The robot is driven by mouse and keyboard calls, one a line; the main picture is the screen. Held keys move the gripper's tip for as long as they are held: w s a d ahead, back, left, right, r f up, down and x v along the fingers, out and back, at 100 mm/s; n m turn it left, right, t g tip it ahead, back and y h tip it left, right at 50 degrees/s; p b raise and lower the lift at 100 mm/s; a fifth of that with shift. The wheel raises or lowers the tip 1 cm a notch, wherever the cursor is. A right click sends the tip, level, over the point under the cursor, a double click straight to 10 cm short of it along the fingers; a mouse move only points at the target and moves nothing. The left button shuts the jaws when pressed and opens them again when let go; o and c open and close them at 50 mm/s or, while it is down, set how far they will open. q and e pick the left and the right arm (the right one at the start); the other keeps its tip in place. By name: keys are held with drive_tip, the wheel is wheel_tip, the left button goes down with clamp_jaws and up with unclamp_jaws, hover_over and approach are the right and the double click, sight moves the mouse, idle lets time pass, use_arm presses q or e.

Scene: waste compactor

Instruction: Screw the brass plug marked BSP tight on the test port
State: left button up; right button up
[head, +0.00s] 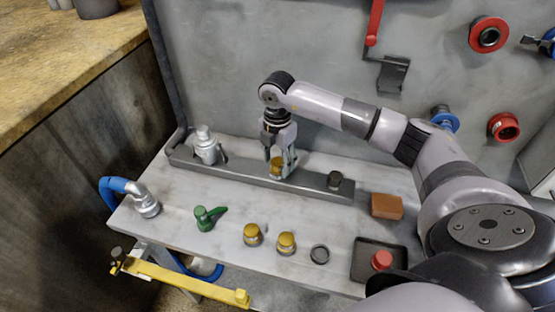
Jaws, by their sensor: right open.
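My right gripper (281,170) points down over the grey rail (234,174) at the back of the bench. Its fingers are open, one on each side of a brass plug (277,165) that sits at the middle of the rail. I cannot tell whether the fingers touch it. The port under this plug is hidden by the plug and fingers. Two more brass plugs stand on the bench in front, a left one (252,235) and a right one (286,243). Any BSP marking is too small to read. My left gripper is not in view.
The bench holds a blue hose coupling (146,203), green valve (207,219), dark ring (320,254), brown block (386,206) and tray (364,259) with a red knob (381,260).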

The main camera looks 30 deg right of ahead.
drive_tip(key=n+b, duration=0.2)
drive_tip(key=n, duration=0.4)
drive_tip(key=shift+f, duration=0.1)
drive_tip(key=n+b, duration=0.1)
drive_tip(key=n, duration=0.3)
drive_tip(key=n+b, duration=0.1)
drive_tip(key=n, duration=0.2)
drive_tip(key=shift+n, duration=1)
drive_tip(key=n+b, duration=0.1)
drive_tip(key=n, duration=0.2)
drive_tip(key=shift+b, duration=0.3)
drive_tip(key=shift+n, duration=1.1)
